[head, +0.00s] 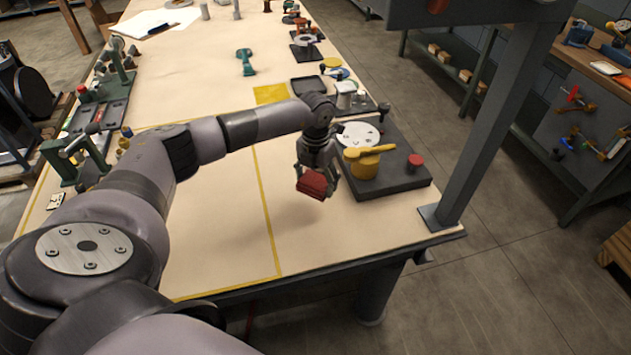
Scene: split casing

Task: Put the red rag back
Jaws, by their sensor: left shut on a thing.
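A folded red rag (313,185) is held between the fingers of my left gripper (316,176) in the head view. The gripper points down and is shut on the rag. The rag appears to hang a little above the pale workbench top (215,245), with a faint shadow below it. It is just left of the dark tray at the bench's right edge. My right gripper does not show.
The dark tray (408,183) holds a yellow pot (363,166), a white disc (357,134) and a red-topped piece (415,161). A grey post (490,120) stands at the bench's right corner. Yellow lines (268,215) mark the bench; its near middle is clear.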

